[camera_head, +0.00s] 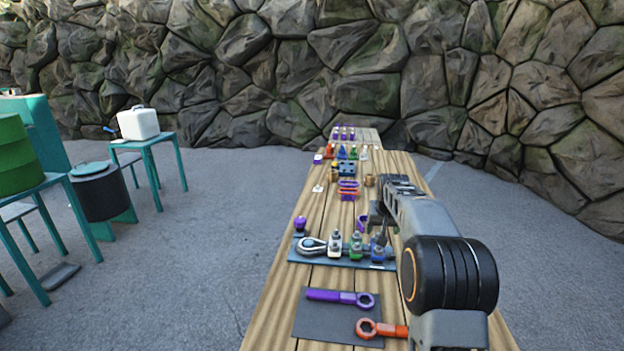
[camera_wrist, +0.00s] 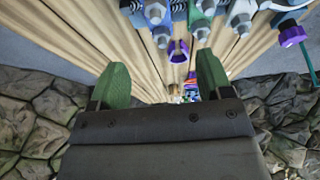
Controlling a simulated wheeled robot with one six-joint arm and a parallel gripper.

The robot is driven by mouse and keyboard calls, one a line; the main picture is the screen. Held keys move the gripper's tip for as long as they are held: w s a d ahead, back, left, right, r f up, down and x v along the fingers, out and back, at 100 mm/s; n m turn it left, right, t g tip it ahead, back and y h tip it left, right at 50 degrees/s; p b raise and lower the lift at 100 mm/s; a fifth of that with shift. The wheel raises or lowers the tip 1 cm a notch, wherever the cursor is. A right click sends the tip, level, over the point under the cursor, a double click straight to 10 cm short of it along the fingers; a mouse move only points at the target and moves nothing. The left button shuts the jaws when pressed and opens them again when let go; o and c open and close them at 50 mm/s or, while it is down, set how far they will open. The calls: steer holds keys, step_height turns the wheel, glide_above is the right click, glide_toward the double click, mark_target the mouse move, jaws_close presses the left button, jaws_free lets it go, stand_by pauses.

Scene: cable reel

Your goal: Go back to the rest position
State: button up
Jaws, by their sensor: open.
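My gripper (camera_wrist: 163,82) shows in the wrist view with its two green fingertips wide apart and nothing between them. In the head view my arm reaches in from the lower right over the wooden table (camera_head: 400,165), and the gripper is mostly hidden by my own links. A small purple open-shaped piece (camera_wrist: 178,52) lies on the table beyond the fingertips in the wrist view, apart from them. A blue tray (camera_head: 310,259) holds a metal eye part (camera_head: 312,246) and several bolt-like parts in white, green and blue. My arm covers its right end.
A dark mat (camera_head: 312,322) bears a purple wrench (camera_head: 340,298) and an orange-red wrench (camera_head: 383,328), partly behind my arm. Small coloured parts and a purple-orange basket (camera_head: 348,189) stand farther along the table. Teal tables (camera_head: 150,145) stand left. A stone wall (camera_head: 300,60) closes the back.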

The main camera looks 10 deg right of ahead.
steer(key=s+a+f+g, duration=0.1)
steer(key=s+a+f, duration=0.1)
steer(key=s+f, duration=0.25)
steer(key=s+a+r+n, duration=0.1)
steer(key=s+a, duration=0.3)
steer(key=s, duration=0.5)
steer(key=s+a+r+n, duration=0.1)
steer(key=s+a, duration=0.3)
steer(key=s, duration=0.6)
steer(key=s+a+r+n+y, duration=0.1)
steer(key=s+a, duration=0.3)
steer(key=s, duration=0.5)
steer(key=shift+s+a+r+p, duration=0.25)
steer(key=shift+a+p, duration=0.05)
